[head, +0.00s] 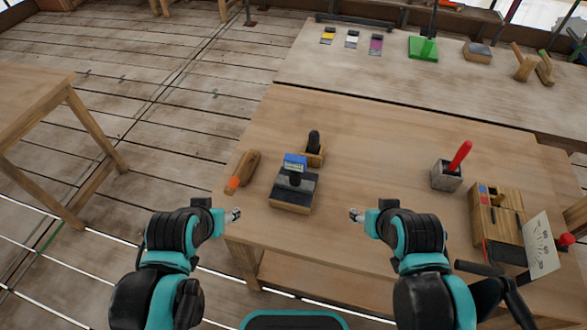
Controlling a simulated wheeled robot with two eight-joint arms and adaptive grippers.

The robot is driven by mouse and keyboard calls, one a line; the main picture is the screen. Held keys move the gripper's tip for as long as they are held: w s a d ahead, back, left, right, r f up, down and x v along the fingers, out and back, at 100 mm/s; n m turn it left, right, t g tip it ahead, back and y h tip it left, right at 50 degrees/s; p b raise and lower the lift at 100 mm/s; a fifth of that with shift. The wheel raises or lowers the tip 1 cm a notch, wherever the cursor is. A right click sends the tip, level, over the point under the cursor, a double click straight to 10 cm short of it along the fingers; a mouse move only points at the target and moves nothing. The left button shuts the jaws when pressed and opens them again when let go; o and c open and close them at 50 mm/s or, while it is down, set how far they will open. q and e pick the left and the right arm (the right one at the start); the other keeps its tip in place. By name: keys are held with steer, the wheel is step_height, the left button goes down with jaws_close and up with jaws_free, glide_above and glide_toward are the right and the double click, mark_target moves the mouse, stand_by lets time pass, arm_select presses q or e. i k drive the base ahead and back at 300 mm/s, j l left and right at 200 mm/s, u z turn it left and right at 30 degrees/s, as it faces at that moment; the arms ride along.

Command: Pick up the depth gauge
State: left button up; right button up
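I cannot tell for certain which object is the depth gauge. A wooden tool with an orange tip (243,172) lies at the near left of the workbench. Right of it is a dark-topped wooden block with a blue part (294,188), and behind that a small wooden holder with a black knob (314,150). My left gripper (235,215) is at the bench's near left edge, in front of the orange-tipped tool. My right gripper (355,215) is to the right of the dark-topped block. Neither visibly touches an object. Their fingers are too small to read.
A grey block with a red handle (449,174) stands right of centre. A wooden box (495,212) and a white dial card (540,246) are at the right. The middle of the workbench (385,160) is clear. A back table (385,75) holds several items.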

mark_target(296, 164)
steer(key=i+j+z, duration=0.2)
steer(key=j, duration=0.6)
steer(key=j+z, duration=0.2)
steer(key=j, duration=0.6)
